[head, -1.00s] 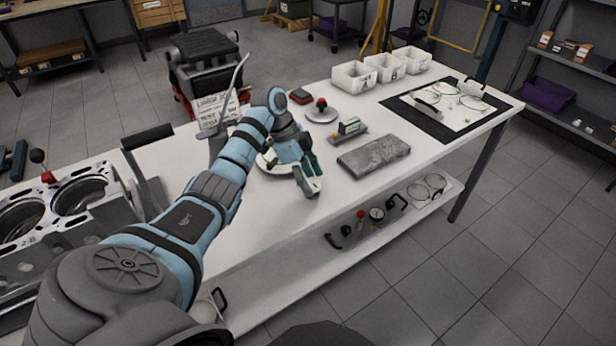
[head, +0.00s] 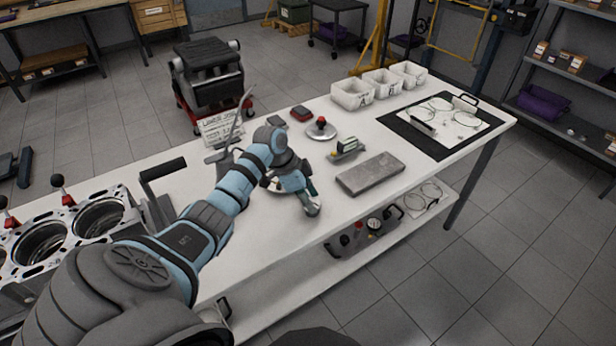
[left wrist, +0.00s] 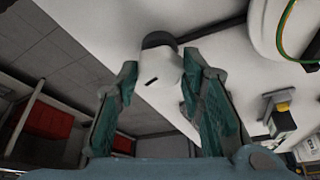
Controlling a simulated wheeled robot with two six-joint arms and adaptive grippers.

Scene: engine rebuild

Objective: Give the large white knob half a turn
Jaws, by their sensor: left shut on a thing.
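The large white knob (left wrist: 160,67) shows in the left wrist view between my left fingers, with a short dark mark on its face and a dark grey part behind it. My left gripper (left wrist: 158,72) is shut on it, one teal finger on each side. In the head view my left gripper (head: 305,196) is at the front edge of the white workbench (head: 265,235), pointing down and to the right. The knob is hard to make out there against the fingers. My right gripper is not in view.
A grey slab (head: 370,175) lies right of my left gripper, with a small green-and-white device (head: 347,147) behind it. An engine block (head: 70,225) is at the left.

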